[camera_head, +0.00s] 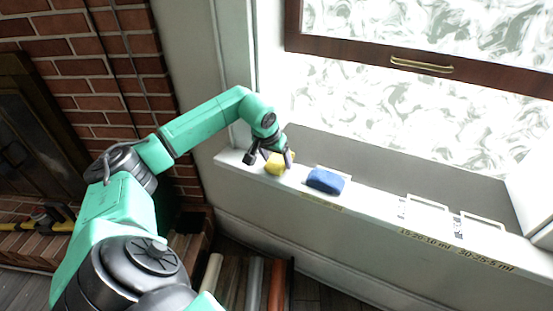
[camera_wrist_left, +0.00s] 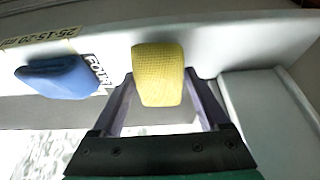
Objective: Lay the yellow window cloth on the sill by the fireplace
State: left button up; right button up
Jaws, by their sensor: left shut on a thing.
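The yellow window cloth (camera_head: 275,166) is a small folded pad at the left end of the white sill (camera_head: 372,213). My left gripper (camera_head: 270,158) is over it with its fingers pointing down and is shut on it. In the left wrist view the yellow cloth (camera_wrist_left: 158,78) is between the two fingers of my left gripper (camera_wrist_left: 159,80), with its woven face showing. The cloth is at the sill surface; I cannot tell whether its underside touches. My right gripper is not in view.
A folded blue cloth (camera_head: 325,180) lies on the sill just right of the yellow one. Empty outlined spots (camera_head: 428,204) with printed labels are farther right, where the sill is clear. The window frame (camera_head: 345,43) rises behind. The brick fireplace (camera_head: 75,60) is at left.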

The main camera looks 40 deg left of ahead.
pick_arm(q)
jog(key=shift+f+b, duration=0.3)
jog(key=shift+f, duration=0.25)
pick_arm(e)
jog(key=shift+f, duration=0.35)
pick_arm(q)
jog(key=o, duration=1.1)
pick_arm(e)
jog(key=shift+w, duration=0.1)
pick_arm(q)
jog(key=p+v, duration=0.1)
jog(key=v, duration=1.3)
jog(key=shift+s+r, duration=0.1)
jog(key=shift+r, duration=0.25)
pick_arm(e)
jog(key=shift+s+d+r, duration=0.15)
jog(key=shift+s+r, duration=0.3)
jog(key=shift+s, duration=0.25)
pick_arm(q)
jog(key=shift+f, duration=0.1)
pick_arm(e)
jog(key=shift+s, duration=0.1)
